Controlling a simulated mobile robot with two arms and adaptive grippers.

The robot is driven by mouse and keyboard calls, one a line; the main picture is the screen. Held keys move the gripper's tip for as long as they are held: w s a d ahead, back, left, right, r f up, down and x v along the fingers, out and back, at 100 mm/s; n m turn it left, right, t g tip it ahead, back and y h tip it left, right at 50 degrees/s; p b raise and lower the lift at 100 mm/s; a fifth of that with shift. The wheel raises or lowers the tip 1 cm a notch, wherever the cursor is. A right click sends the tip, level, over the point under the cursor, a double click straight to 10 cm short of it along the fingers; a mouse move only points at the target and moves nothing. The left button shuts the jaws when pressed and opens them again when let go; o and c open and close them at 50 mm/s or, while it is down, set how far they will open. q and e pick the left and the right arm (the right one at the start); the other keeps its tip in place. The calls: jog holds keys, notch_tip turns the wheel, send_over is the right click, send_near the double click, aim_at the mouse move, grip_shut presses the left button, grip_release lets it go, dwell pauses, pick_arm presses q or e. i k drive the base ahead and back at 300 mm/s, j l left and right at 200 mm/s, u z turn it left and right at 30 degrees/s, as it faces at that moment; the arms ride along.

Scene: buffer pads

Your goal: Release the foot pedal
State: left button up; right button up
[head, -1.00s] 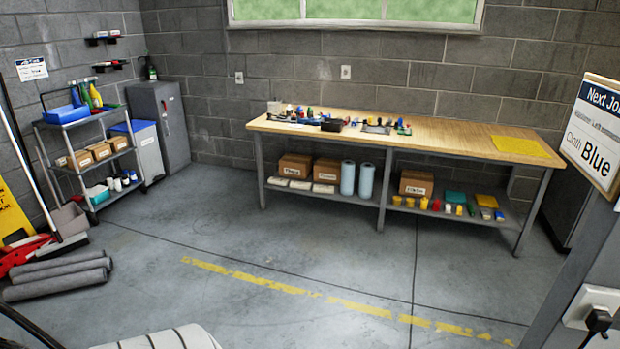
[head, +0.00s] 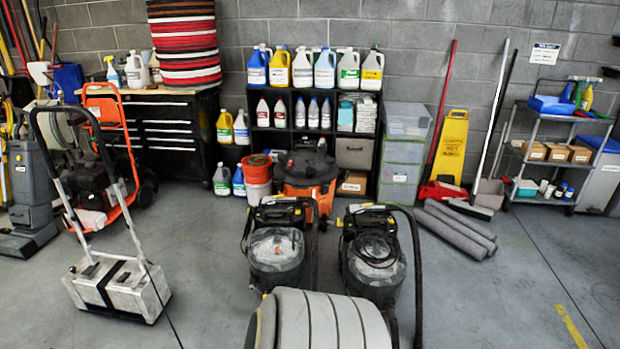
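I cannot make out a foot pedal in the head view. A wheeled silver metal box machine (head: 117,288) with a tall looped handle stands on the floor at the left. Two black wet-vacuum-like machines stand side by side in the middle, a left one (head: 276,258) and a right one (head: 374,262), each with a clear lid and a dark hose. A pedal on any of them is too small or hidden to tell. Neither of my grippers is in view.
Behind are an orange-framed cart (head: 105,130), a black tool chest (head: 180,125), a bottle shelf (head: 312,110) and an orange vacuum (head: 308,172). Grey rolls (head: 458,232) lie right of the machines, near a grey utility cart (head: 545,178). Floor is clear at the right and between the machines at left.

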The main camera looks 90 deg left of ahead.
aim_at(88, 270)
jog(key=u, duration=4.3)
jog(key=i+j, duration=0.15)
jog(key=i, duration=0.6)
jog(key=i+j, duration=0.2)
jog(key=i, duration=0.55)
jog(key=i+j, duration=0.15)
jog(key=i, duration=0.6)
jog(key=i+j, duration=0.2)
jog(key=i, duration=0.55)
jog(key=i+j, duration=0.15)
jog(key=i, duration=0.6)
